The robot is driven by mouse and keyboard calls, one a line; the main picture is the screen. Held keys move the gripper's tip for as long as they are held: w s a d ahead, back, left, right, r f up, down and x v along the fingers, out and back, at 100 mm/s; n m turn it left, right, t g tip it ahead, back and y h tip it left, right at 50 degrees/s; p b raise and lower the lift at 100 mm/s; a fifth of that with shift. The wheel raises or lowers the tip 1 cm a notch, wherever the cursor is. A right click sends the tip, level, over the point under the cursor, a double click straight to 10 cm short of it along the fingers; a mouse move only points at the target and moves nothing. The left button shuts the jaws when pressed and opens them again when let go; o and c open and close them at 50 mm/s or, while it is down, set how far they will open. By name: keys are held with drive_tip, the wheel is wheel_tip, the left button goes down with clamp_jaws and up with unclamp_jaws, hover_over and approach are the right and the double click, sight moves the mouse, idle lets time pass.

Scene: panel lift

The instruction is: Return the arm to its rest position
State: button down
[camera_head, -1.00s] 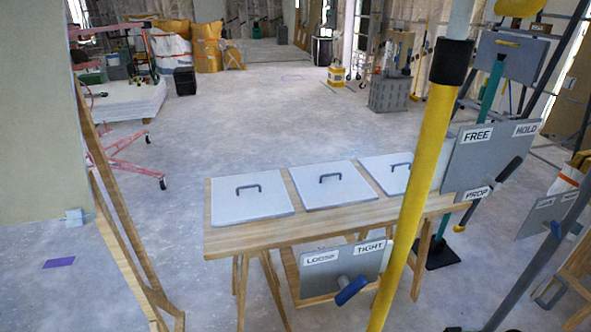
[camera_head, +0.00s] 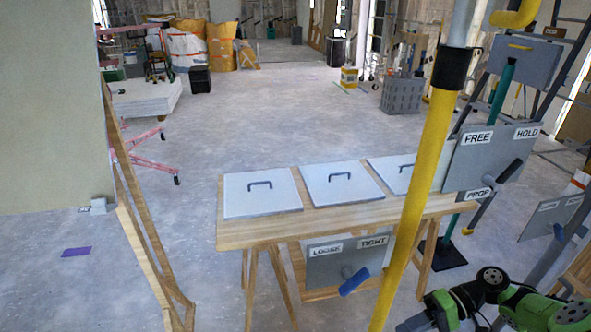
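Part of my own arm shows at the lower right of the head view, with green links and black joints, bent and folded low. Its end runs out of the bottom edge. My gripper's fingers are not visible, so I cannot see whether they hold anything.
A wooden table (camera_head: 340,222) bears three white panels (camera_head: 261,191) with dark handles. A yellow pole (camera_head: 423,190) stands in front. A LOOSE/TIGHT board (camera_head: 328,262) with a blue-handled lever and a FREE/HOLD/PROP board (camera_head: 475,165) are near my arm.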

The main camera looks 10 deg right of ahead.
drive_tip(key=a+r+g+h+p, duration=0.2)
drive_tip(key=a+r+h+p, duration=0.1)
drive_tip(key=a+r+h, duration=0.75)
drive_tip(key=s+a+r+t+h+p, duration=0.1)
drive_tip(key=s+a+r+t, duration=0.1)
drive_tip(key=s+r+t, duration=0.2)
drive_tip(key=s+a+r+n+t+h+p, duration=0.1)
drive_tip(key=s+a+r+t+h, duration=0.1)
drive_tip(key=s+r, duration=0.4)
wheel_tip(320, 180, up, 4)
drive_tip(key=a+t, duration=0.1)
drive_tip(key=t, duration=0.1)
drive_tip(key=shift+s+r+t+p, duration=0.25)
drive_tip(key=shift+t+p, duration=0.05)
drive_tip(key=shift+p, duration=0.1)
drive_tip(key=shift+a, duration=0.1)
